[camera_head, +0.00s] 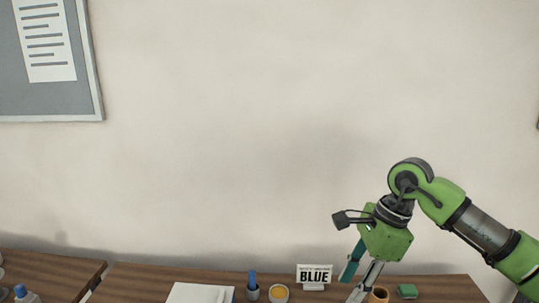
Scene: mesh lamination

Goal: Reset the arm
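My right arm comes in from the right, and its green gripper (348,289) points down over the wooden table (440,288). Its two fingers look spread apart, and I see nothing held between them. The lower finger reaches the bottom edge of the picture, so its tip may be cut off. My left gripper is not in view.
On the table stand a bowl with yellow contents (279,293), a blue-topped item in a dark cup (253,286), white sheets (200,293) and a green block (407,291). Another wooden table (50,270) is at left. A grey board (50,95) hangs on the bare wall.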

